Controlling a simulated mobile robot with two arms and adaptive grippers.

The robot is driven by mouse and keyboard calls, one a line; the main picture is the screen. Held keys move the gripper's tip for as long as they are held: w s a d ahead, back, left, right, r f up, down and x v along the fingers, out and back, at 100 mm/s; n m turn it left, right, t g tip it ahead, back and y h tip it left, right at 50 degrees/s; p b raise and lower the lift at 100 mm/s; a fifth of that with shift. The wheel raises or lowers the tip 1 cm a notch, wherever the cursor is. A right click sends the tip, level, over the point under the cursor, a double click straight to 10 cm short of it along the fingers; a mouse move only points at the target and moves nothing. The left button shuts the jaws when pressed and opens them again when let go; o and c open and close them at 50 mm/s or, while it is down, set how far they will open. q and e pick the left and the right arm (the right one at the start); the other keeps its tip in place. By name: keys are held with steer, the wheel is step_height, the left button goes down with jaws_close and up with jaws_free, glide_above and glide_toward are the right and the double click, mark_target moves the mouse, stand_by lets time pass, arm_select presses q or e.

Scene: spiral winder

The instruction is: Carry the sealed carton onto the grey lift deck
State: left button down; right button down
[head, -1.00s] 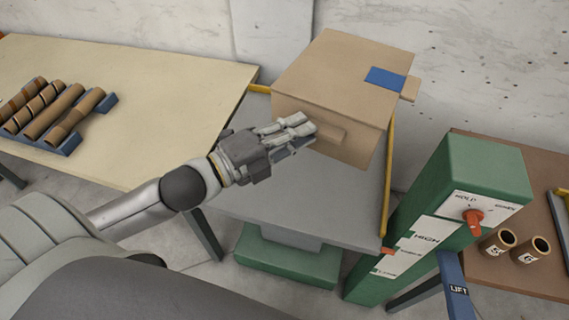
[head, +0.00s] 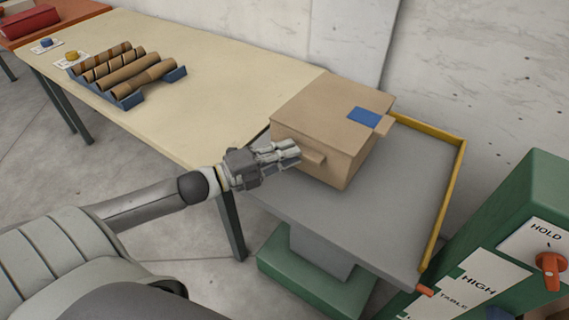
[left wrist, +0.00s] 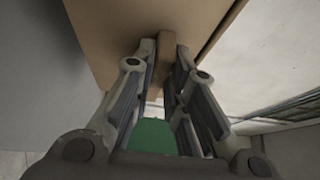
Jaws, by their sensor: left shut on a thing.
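The sealed carton (head: 318,112) is a brown box with a blue label on top and small tabs on two sides. It is over the back left part of the grey lift deck (head: 395,215), beside the bench; I cannot tell whether its bottom touches the deck. My left gripper (head: 293,156) is shut on the carton's near tab (head: 314,159). In the left wrist view, the fingers (left wrist: 167,75) are on both sides of the tab, with the carton's brown face (left wrist: 115,35) beyond. My right gripper is not in view.
A yellow rail (head: 445,200) edges the deck's back and right sides. The pale bench (head: 215,80) adjoins on the left, with cardboard tubes on a blue rack (head: 130,98). A green control post (head: 530,210) with an orange knob stands at right. The deck's right part is bare.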

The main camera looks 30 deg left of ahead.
arm_select(q)
steer(key=f, duration=0.3)
steer(key=a+f, duration=0.1)
steer(key=shift+w+f, duration=0.15)
steer(key=shift+w, duration=0.1)
steer(key=c, duration=1.4)
jaws_free()
steer(key=shift+c, duration=0.2)
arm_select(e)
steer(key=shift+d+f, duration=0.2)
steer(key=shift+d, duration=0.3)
arm_select(q)
steer(key=v, duration=1.2)
steer(key=shift+p, duration=0.35)
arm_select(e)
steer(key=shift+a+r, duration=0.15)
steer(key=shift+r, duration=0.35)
arm_select(q)
steer(key=shift+f, duration=0.1)
